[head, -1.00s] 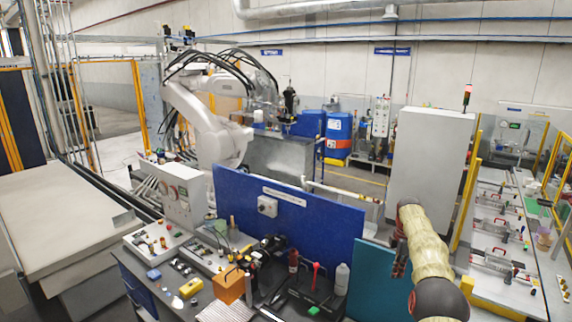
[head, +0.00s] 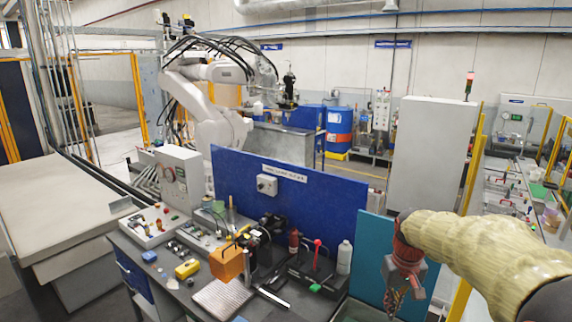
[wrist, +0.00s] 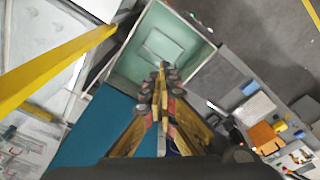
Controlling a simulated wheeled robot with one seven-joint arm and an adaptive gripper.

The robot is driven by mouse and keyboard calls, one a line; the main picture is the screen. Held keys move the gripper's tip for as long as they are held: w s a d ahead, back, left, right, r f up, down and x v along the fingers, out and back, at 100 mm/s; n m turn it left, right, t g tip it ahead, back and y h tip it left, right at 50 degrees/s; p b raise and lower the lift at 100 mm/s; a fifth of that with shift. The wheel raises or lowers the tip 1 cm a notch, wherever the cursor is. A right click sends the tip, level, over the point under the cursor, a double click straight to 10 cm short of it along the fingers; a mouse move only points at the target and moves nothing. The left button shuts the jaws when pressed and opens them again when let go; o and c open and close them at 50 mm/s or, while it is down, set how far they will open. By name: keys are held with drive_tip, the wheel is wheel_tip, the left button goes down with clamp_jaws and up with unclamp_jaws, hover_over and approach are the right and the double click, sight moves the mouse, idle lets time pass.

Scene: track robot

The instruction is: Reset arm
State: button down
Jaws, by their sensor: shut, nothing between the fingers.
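My gripper (head: 397,296) hangs at the lower right of the head view, at the end of my sleeved arm, in front of the teal panel. In the wrist view my gripper (wrist: 161,78) points down with its fingers together and nothing between them. Below the fingertips in the wrist view is an open pale green bin (wrist: 122,62) with a flat square shape on its floor.
A workbench (head: 195,312) with an orange block (head: 227,262), a yellow item (head: 188,268) and a white bottle (head: 344,257) stands left of my arm. A blue panel (head: 290,205) rises behind it. A yellow post (wrist: 60,68) and teal panel (wrist: 90,130) are close by.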

drive_tip(key=s+a+f+t+b, duration=0.1)
drive_tip(key=s+f+b, duration=0.3)
drive_tip(key=s, duration=0.5)
drive_tip(key=s+a+f+t+b, duration=0.2)
drive_tip(key=s+a+f+b, duration=0.2)
drive_tip(key=s+b, duration=0.4)
drive_tip(key=s+a+f+t+b, duration=0.1)
drive_tip(key=s+a+f+b, duration=0.2)
drive_tip(key=s+f+b, duration=0.2)
drive_tip(key=s+b, duration=0.2)
drive_tip(key=s, duration=0.2)
drive_tip(key=shift+s+a+f, duration=0.25)
drive_tip(key=shift+s+f, duration=0.05)
drive_tip(key=shift+f, duration=0.1)
